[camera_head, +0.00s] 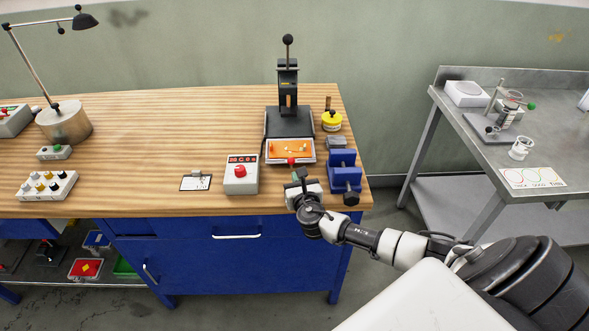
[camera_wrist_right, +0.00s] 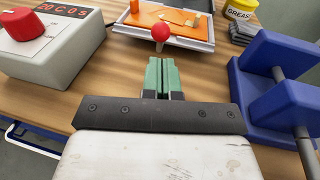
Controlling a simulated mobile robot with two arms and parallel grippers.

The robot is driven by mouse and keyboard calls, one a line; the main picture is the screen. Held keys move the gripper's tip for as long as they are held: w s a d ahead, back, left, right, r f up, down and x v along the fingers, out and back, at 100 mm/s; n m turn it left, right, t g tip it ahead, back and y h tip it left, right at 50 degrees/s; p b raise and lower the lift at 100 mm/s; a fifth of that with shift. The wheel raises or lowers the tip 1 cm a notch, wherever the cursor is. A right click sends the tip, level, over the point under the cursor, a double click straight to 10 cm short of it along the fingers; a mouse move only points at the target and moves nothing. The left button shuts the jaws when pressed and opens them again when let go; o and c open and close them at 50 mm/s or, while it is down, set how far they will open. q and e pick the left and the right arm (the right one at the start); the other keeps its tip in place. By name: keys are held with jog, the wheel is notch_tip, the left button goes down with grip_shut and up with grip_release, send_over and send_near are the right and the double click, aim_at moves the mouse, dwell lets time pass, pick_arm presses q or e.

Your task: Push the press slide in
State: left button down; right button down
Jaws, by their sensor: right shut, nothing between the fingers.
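The black arbor press (camera_head: 290,122) stands upright near the back right of the wooden bench. Its press slide (camera_head: 275,161) sticks out at the front as a light grey tray carrying an orange plate (camera_head: 279,147). A red ball knob (camera_head: 291,161) is at the slide's front edge; it also shows in the right wrist view (camera_wrist_right: 161,31). My right gripper (camera_head: 297,174) is in front of the slide, its green fingers (camera_wrist_right: 162,62) shut and empty. The fingertips point at the knob and look close to it; contact cannot be told. My left gripper is not in view.
A blue block fixture (camera_head: 344,173) stands close to the right of my right gripper. A grey control box (camera_head: 241,183) with a red knob is on its left. A yellow grease tub (camera_head: 331,121) is beside the press.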

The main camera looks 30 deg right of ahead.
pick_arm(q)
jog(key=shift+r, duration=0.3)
pick_arm(e)
jog(key=shift+w+d+r, duration=0.2)
jog(key=shift+w+d, duration=0.1)
jog(key=shift+w, duration=0.45)
jog(key=shift+w+d+r, duration=0.15)
jog(key=shift+w+d, duration=0.1)
jog(key=shift+w, duration=0.45)
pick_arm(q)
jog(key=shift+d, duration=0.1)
